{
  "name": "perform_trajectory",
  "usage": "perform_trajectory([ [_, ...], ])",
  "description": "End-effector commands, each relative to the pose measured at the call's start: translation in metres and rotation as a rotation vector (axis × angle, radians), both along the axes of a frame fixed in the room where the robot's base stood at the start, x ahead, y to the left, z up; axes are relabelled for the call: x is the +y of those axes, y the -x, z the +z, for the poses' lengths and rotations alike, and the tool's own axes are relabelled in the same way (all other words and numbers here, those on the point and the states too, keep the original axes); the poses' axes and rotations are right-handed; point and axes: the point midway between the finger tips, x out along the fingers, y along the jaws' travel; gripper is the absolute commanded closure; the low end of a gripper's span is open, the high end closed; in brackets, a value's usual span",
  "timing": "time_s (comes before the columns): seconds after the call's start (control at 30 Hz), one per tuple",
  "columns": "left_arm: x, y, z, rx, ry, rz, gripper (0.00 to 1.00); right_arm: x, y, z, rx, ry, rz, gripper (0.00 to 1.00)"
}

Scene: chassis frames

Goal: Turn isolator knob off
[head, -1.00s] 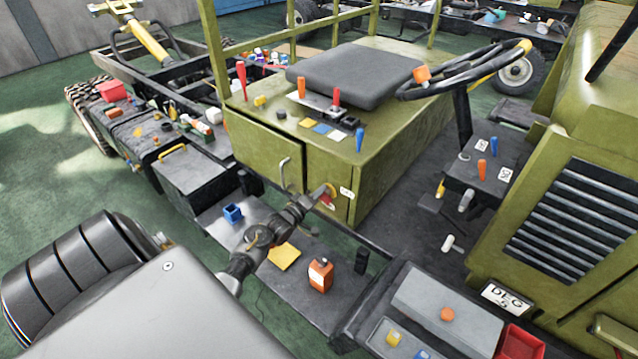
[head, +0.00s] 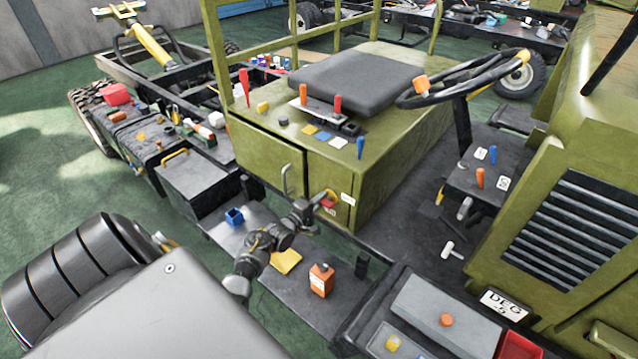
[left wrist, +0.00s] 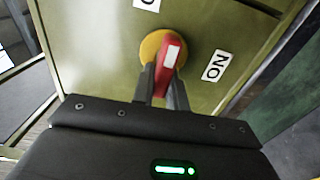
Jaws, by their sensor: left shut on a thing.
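The isolator knob is a red handle (left wrist: 168,62) on a round yellow plate (left wrist: 151,47), mounted on the green cabinet front. In the left wrist view the handle stands nearly upright, tilted a little to the right. A white "ON" label (left wrist: 215,66) is to its right. A second white label (left wrist: 147,4) above is cut off by the frame edge. My left gripper (left wrist: 164,88) is shut on the red handle, one finger on each side. In the head view the knob (head: 328,200) is partly hidden by my left gripper (head: 316,206). My right gripper is not in view.
The green cabinet (head: 265,155) has a door handle (head: 286,180) left of the knob. Below, a dark step (head: 300,305) carries a blue holder (head: 234,217), a yellow sheet (head: 286,261) and an orange bottle (head: 321,280). A steering wheel (head: 465,80) is at upper right.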

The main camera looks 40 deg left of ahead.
Motion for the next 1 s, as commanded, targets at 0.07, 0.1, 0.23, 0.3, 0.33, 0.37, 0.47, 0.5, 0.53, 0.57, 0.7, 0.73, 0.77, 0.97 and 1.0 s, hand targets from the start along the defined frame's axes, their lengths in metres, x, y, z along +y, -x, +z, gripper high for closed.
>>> perform_trajectory([
  [0.07,0.000,0.000,-0.001,0.001,0.005,0.001,1.00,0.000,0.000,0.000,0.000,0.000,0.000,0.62],
  [0.1,0.000,0.000,-0.001,0.001,0.005,0.001,1.00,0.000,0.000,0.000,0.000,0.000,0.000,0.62],
  [0.23,0.000,0.000,-0.001,0.001,0.005,0.000,1.00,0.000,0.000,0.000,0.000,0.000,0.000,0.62],
  [0.3,0.000,0.000,-0.001,0.001,0.004,0.000,1.00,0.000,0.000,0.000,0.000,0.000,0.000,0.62],
  [0.33,0.000,0.000,-0.001,0.001,0.004,0.000,1.00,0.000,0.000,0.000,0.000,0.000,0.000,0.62],
  [0.37,0.000,0.000,-0.001,0.001,0.004,0.000,0.81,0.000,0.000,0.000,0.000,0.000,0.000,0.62],
  [0.47,0.000,0.000,-0.001,0.001,0.004,0.000,0.68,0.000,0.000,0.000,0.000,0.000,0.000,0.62],
  [0.5,0.000,0.000,-0.001,0.001,0.003,0.000,0.64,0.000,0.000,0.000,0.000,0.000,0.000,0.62],
  [0.53,0.000,0.000,-0.001,0.001,0.003,0.000,0.64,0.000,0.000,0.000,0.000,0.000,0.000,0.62],
  [0.57,0.000,0.000,-0.001,0.001,0.003,0.000,0.64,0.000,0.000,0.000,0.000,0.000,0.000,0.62],
  [0.7,0.000,0.000,0.000,0.001,0.002,0.000,0.64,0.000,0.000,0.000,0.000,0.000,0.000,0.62],
  [0.73,0.000,0.000,0.000,0.001,0.002,0.000,0.64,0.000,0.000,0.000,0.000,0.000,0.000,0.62],
  [0.77,0.000,0.000,0.000,0.001,0.002,0.000,0.64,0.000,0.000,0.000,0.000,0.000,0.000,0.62],
  [0.97,-0.001,0.019,-0.002,0.001,0.002,0.000,0.64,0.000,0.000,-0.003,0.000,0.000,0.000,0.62],
  [1.0,-0.001,0.027,-0.003,0.002,0.001,0.000,0.64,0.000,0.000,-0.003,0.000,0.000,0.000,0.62],
])
